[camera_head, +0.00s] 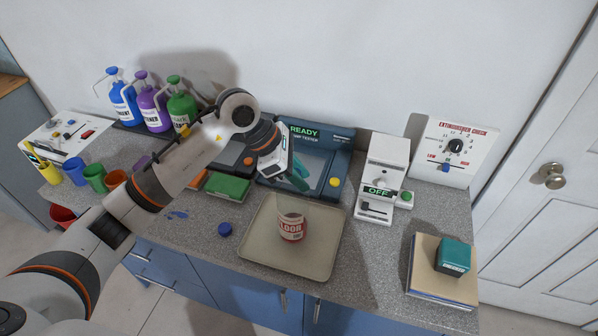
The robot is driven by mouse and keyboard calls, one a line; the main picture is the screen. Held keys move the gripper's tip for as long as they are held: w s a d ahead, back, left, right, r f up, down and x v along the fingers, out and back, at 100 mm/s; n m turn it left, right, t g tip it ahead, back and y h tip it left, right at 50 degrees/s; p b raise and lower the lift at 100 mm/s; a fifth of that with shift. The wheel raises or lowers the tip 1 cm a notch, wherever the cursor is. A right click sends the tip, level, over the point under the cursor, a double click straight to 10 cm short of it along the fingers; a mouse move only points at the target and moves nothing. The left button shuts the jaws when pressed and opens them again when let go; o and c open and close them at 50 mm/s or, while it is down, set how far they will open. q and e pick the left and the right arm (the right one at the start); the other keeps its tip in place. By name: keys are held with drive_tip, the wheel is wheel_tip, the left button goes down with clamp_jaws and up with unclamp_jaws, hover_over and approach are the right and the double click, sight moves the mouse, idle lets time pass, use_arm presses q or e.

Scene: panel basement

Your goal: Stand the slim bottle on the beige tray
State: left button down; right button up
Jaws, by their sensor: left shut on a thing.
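The beige tray (259,250) lies on the grey speckled counter near its front edge. A red and white can (291,227) stands upright on it. My left gripper (291,174) reaches in from the left and is over the ready panel, behind the tray. It is shut on a slim teal thing (299,179), which looks like the slim bottle. The bottle is tilted, partly hidden by the gripper, and apart from the tray. My right gripper is not in view.
Blue, purple and green jugs (182,105) stand at the back left; coloured cups (95,178) line the left. A blue cap (225,229) lies left of the tray. A switch box (384,170) and a teal box (453,256) are right. Tray space around the can is clear.

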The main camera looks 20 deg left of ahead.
use_arm(q)
drive_tip(key=shift+f, duration=0.15)
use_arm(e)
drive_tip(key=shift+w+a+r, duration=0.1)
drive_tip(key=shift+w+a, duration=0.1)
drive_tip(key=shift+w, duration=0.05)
use_arm(q)
drive_tip(key=shift+f, duration=0.2)
drive_tip(key=c, duration=1.1)
unclamp_jaws()
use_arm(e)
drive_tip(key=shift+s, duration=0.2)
use_arm(q)
drive_tip(key=shift+r, duration=0.1)
